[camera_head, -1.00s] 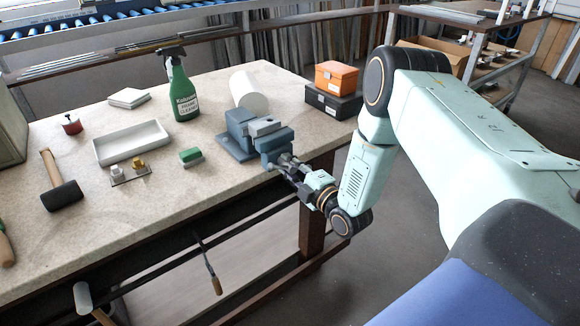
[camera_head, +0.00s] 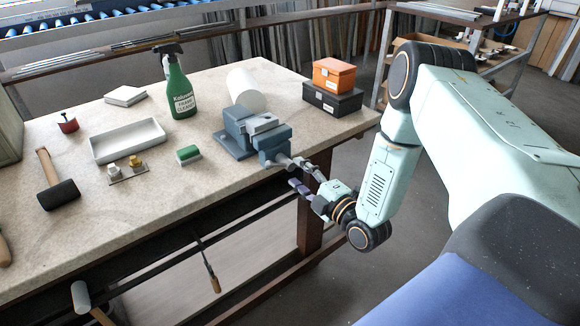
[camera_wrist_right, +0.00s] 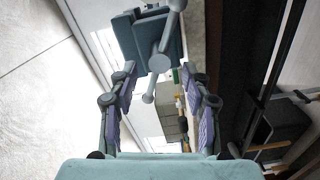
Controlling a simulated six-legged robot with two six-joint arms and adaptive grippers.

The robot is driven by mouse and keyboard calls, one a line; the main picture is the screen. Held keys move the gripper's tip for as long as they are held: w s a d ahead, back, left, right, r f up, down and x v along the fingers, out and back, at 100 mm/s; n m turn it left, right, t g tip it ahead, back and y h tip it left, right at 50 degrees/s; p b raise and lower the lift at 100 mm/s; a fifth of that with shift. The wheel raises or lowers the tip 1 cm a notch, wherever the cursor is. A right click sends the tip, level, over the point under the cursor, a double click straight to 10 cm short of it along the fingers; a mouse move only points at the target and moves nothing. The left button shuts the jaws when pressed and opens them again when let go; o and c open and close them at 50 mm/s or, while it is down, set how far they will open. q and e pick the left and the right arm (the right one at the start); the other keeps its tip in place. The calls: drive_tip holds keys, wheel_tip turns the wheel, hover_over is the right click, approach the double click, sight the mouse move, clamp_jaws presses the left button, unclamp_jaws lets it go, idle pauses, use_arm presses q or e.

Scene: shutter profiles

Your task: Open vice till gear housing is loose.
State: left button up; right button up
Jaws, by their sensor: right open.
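The blue-grey vice (camera_head: 238,142) stands at the right front edge of the bench. A light grey block (camera_head: 262,124), seemingly the gear housing, sits at the top of its jaws; whether it is tight cannot be told. The vice's bar handle (camera_wrist_right: 167,35) slants across the screw head (camera_wrist_right: 159,63) in the right wrist view, with the vice (camera_wrist_right: 128,32) behind. My right gripper (camera_head: 304,176) is open and empty, just off the screw end. In the wrist view its fingers (camera_wrist_right: 159,80) stand apart, with the handle's lower end between their tips. My left gripper is out of view.
A white cylinder (camera_head: 246,88) stands behind the vice, and a spray bottle (camera_head: 182,92) behind left. Orange (camera_head: 333,75) and black (camera_head: 333,100) boxes are right. A green block (camera_head: 188,154), white tray (camera_head: 128,141) and mallet (camera_head: 60,193) lie left. Bench in front of the vice is clear.

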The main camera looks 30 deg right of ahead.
sight(295, 170)
drive_tip(key=s, duration=0.6)
drive_tip(key=shift+s+d, duration=0.2)
drive_tip(key=shift+d, duration=0.05)
drive_tip(key=w+m+b, duration=0.1)
drive_tip(key=w+b, duration=0.1)
drive_tip(key=w, duration=0.1)
drive_tip(key=w+m+b, duration=0.2)
drive_tip(key=w, duration=0.1)
drive_tip(key=w+m+b, duration=0.2)
drive_tip(key=w, duration=0.2)
drive_tip(key=shift+w+a+f, duration=0.1)
drive_tip(key=shift+a, duration=0.3)
drive_tip(key=shift+w, duration=0.35)
clamp_jaws()
